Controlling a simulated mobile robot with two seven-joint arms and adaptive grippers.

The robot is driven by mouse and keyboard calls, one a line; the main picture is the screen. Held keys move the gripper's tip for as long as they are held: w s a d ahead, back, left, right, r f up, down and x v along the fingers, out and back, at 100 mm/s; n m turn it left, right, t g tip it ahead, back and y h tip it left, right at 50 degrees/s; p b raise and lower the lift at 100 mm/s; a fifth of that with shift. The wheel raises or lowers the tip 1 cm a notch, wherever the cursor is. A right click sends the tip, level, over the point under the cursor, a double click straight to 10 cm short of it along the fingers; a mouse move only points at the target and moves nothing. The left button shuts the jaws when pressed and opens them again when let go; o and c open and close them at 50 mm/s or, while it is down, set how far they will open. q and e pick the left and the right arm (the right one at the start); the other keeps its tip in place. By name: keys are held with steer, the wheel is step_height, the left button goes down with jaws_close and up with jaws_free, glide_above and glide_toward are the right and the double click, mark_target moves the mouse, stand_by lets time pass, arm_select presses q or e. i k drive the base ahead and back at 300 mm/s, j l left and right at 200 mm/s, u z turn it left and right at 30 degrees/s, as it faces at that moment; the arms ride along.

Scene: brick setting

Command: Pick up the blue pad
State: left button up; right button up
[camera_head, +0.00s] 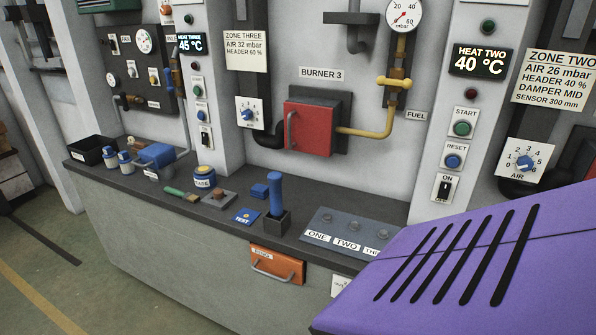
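A small blue block-like pad (260,191) lies on the dark ledge below the red burner door, just left of and behind an upright blue handle (275,192) in a dark square holder (277,223). A flat blue card marked TEST (240,217) lies in front of the pad, apart from it. Both are blue and low; the block looks the more pad-like. Neither of my grippers shows in this view.
The ledge (300,236) also bears a blue-lidded jar (204,177), a green-handled brush (181,194), a brown block (218,200) and a numbered grey panel (352,227). An orange handled drawer front (277,266) is below. A purple slotted surface (455,262) covers the lower right.

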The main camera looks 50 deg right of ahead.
mark_target(260, 191)
steer(key=z, duration=1.45)
